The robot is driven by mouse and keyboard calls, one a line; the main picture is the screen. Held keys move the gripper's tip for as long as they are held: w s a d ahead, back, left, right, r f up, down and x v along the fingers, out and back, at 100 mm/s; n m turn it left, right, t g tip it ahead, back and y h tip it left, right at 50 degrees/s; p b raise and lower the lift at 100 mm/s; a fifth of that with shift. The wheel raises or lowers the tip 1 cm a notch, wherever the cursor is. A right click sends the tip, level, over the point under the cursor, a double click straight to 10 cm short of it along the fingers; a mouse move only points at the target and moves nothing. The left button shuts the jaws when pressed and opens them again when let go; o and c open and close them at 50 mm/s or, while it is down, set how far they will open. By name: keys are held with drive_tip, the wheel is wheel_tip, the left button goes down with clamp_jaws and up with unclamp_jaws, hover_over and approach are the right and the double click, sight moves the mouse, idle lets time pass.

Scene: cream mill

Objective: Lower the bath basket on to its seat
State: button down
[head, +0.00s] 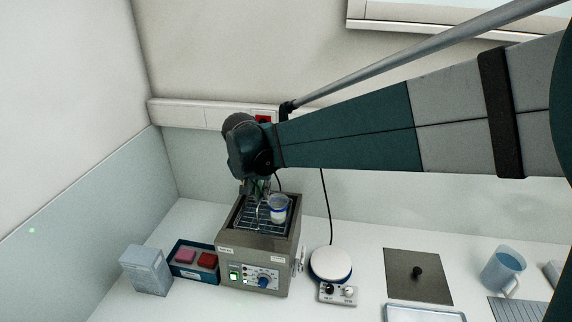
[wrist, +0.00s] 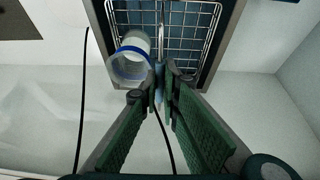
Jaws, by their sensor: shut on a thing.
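The water bath (head: 254,252) is a steel box with a control panel on its front. The wire bath basket (head: 246,219) shows within its open top. I cannot tell whether it rests on its seat or hangs above it. In the wrist view the basket (wrist: 190,44) shows as a wire grid inside the bath's rim (wrist: 228,30). A clear jar with a blue band (head: 278,210) is at the basket's right side. My gripper (wrist: 160,92) is shut on the basket's thin upright handle (wrist: 159,50). In the head view, my wrist partly hides the gripper.
A dark tray (head: 180,268) with pink and red blocks and a pale box (head: 146,270) stand left of the bath. A white round-topped plate device (head: 330,266) stands close on the right.

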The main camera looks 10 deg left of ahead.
sight(265, 216)
drive_tip(key=shift+f+b, duration=2.1)
drive_tip(key=shift+f, duration=1.85)
drive_tip(key=shift+f+b, duration=0.4)
drive_tip(key=shift+f, duration=0.1)
drive_tip(key=c, duration=2.5)
unclamp_jaws()
drive_tip(key=shift+o, duration=0.7)
drive_tip(key=o, duration=0.3)
drive_tip(key=shift+r, duration=0.2)
drive_tip(key=shift+r+p, duration=0.7)
drive_tip(key=shift+r, duration=0.6)
